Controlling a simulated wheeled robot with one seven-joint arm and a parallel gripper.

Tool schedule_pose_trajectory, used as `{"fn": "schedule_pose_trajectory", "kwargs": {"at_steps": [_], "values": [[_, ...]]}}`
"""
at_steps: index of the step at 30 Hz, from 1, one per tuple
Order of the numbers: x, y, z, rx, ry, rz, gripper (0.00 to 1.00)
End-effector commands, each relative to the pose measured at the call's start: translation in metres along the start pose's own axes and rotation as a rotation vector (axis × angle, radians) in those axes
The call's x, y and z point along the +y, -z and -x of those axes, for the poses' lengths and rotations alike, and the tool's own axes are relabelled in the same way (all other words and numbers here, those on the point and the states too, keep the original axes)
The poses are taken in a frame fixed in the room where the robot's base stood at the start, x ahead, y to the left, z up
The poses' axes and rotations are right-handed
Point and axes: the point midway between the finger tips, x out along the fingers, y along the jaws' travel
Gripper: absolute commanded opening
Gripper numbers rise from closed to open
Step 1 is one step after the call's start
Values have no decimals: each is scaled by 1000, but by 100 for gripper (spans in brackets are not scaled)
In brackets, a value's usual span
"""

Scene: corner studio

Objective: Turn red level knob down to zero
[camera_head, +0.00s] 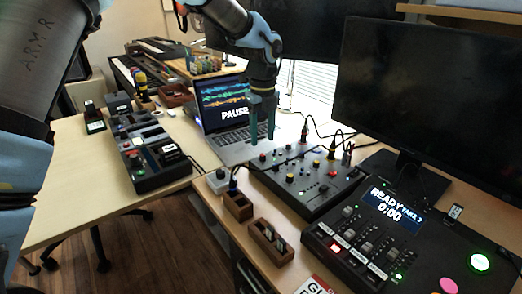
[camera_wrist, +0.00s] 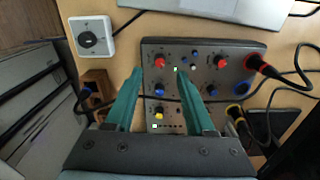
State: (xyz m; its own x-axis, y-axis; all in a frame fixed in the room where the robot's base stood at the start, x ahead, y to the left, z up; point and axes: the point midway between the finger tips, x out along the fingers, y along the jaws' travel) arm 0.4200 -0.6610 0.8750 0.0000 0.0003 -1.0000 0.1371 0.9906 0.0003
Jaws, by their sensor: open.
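A dark mixer box (camera_head: 308,198) lies on the desk and also fills the middle of the wrist view (camera_wrist: 202,104). It carries two red knobs in the wrist view: one at the upper left (camera_wrist: 160,62) and one at the upper right (camera_wrist: 221,61). I cannot read their labels, so I cannot tell which is the level knob. My gripper (camera_head: 262,139) is open and empty, pointing down above the far left part of the mixer. In the wrist view its green fingertips (camera_wrist: 159,71) lie on either side of the left red knob's line, seemingly above it. Contact is not visible.
A laptop (camera_head: 228,118) stands behind the mixer. Cables with plugs (camera_wrist: 256,63) rise at the mixer's right side. A small white box (camera_wrist: 92,37) and wooden holders (camera_head: 271,242) sit nearby. A control panel (camera_head: 362,246) and monitor (camera_head: 440,105) stand to the right.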

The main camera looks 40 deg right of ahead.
Motion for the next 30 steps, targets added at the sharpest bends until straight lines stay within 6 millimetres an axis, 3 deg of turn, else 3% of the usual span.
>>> {"fn": "schedule_pose_trajectory", "kwargs": {"at_steps": [3, 9, 21, 30], "values": [[1, 0, -22, 1, -4, 0, 55], [0, 0, -47, 0, -2, 0, 55], [0, -1, -56, -2, 1, 2, 55], [0, 0, -56, -1, 0, 2, 22]]}}
